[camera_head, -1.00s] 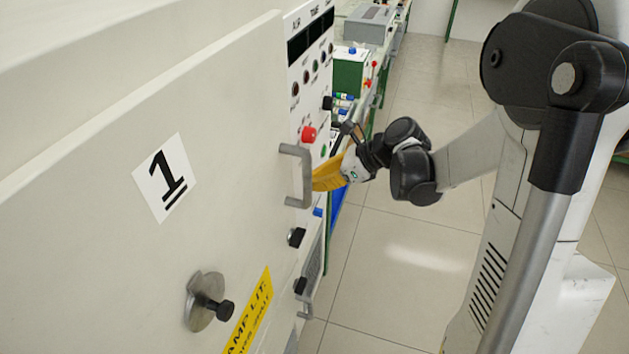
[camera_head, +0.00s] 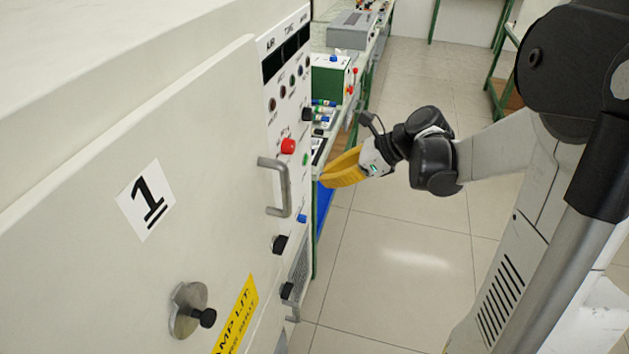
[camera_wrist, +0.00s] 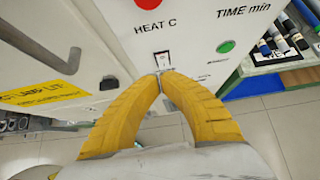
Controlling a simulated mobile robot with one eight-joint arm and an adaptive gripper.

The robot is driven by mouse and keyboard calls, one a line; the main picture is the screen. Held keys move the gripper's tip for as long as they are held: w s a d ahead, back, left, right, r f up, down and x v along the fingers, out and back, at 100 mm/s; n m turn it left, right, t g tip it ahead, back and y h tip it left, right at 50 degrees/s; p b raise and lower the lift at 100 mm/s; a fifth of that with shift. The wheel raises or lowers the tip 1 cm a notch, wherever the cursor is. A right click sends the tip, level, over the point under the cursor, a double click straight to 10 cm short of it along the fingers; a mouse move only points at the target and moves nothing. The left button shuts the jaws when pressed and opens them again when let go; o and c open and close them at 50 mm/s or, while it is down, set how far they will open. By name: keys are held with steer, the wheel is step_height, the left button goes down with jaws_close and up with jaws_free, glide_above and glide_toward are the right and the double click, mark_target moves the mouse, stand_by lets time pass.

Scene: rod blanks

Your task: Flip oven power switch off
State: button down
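The oven (camera_head: 80,250) is a large cream cabinet on the left of the head view, its door marked 1. Its front panel (camera_wrist: 190,22) fills the top of the wrist view. A small black-and-white rocker switch (camera_wrist: 162,60) sits there below the "HEAT C" label, just beyond my fingertips. Whether it is on or off is too small to tell. My gripper (camera_head: 325,182) has yellow fingers pointing at the panel, with a gap in the head view. In the wrist view my gripper (camera_wrist: 160,76) has its tips together, with nothing between them.
A red button (camera_head: 288,146) and a green button (camera_wrist: 226,47) are on the panel. The grey door handle (camera_head: 283,187) sticks out left of my fingers. The tiled floor on the right is open.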

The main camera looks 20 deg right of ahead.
steer(key=shift+p+v, duration=0.3)
steer(key=shift+v, duration=1.2)
steer(key=shift+a+r, duration=0.1)
steer(key=shift+r, duration=0.05)
steer(key=s+a+n+h, duration=0.2)
steer(key=s+n+h, duration=0.2)
steer(key=s+n, duration=0.4)
steer(key=s+a+r+n+t+h+b, duration=0.1)
steer(key=s+a+n+h, duration=0.2)
steer(key=n, duration=1.4)
steer(key=shift+s+r+h+b, duration=0.25)
steer(key=shift+s+h, duration=0.25)
steer(key=shift+s, duration=1.9)
